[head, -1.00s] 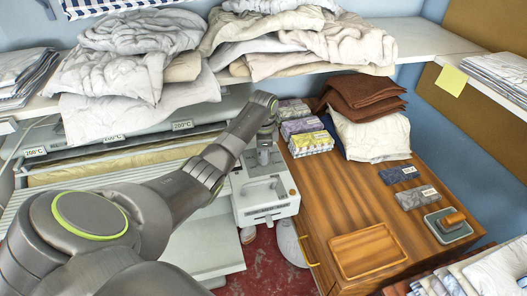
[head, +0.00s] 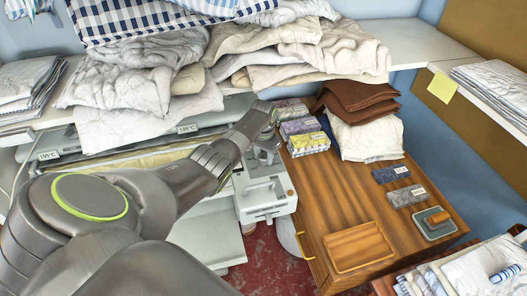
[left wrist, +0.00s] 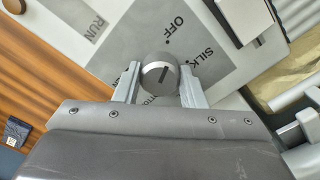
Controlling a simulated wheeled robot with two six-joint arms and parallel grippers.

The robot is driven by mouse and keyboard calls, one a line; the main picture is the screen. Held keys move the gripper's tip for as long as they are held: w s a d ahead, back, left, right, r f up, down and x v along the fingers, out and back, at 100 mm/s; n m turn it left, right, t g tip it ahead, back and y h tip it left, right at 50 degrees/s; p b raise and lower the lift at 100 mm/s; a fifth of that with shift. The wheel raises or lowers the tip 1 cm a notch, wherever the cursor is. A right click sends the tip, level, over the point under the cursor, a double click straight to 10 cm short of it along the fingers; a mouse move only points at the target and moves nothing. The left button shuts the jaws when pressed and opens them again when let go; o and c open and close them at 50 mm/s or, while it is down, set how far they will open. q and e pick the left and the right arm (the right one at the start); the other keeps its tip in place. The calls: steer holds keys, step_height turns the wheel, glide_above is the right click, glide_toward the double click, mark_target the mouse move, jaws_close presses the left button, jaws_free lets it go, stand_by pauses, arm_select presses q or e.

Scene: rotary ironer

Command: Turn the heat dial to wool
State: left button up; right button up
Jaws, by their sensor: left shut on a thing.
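The heat dial (left wrist: 160,74) is a round grey knob in the left wrist view. Its dark pointer line points up and slightly right, toward the OFF and SILK side of the grey label plate (left wrist: 150,35). No wool mark is legible. My left gripper (left wrist: 160,88) is shut on the dial, one finger on each side. In the head view my left gripper (head: 262,150) is over the white control box (head: 266,200) of the ironer. My right gripper is not in view.
A wooden cabinet top (head: 345,195) stands right of the box, with detergent-like packs (head: 305,135), brown folded cloths (head: 360,95) and a wooden tray (head: 358,247). Crumpled linen (head: 140,85) lies on the shelf above the ironer. A RUN label (left wrist: 93,20) is near the dial.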

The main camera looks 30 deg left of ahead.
arm_select(q)
steer(key=n+p, duration=0.1)
steer(key=n, duration=0.1)
steer(key=shift+r+n, duration=0.2)
steer(key=shift+n, duration=0.2)
steer(key=n+p, duration=0.1)
steer(key=n, duration=0.2)
steer(key=shift+n, duration=0.3)
steer(key=n+p, duration=0.1)
steer(key=n, duration=0.2)
steer(key=shift+w, duration=0.1)
steer(key=shift+n+p, duration=0.35)
steer(key=shift+n, duration=1.35)
steer(key=shift+f, duration=0.1)
steer(key=o, duration=1)
